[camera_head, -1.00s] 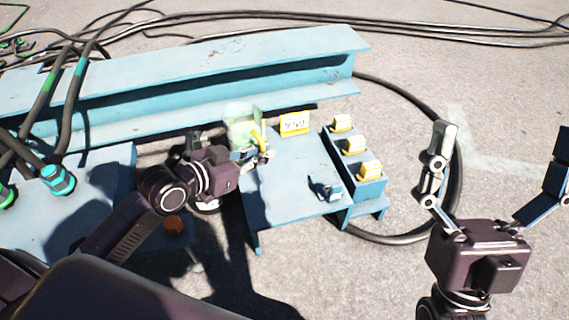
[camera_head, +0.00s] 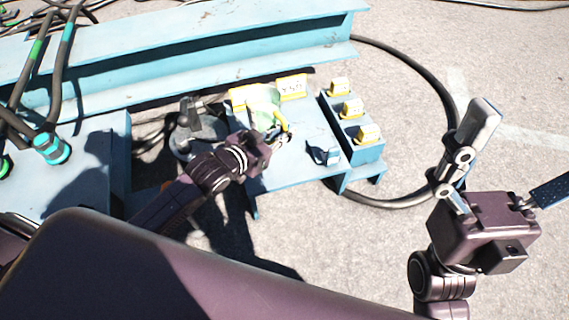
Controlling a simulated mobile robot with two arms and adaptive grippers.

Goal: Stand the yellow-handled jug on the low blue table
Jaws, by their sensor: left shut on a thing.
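The jug (camera_head: 263,103) is pale, see-through green with a yellow handle (camera_head: 284,121). It is at the back left of the low blue table (camera_head: 285,173), and I cannot tell whether its base touches the top. My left gripper (camera_head: 280,137) is shut on the jug at its handle side, and partly hides the jug's lower part. My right gripper (camera_head: 527,145) is at the right, fingers spread wide and empty, well away from the jug; one finger runs out of the picture.
A yellow sign (camera_head: 292,87) stands at the table's back edge. A blue block with several yellow-topped pieces (camera_head: 351,108) lines its right side. A small blue item (camera_head: 324,152) is on the top. A long blue beam (camera_head: 180,60) lies behind; a black cable (camera_head: 436,91) curves at right.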

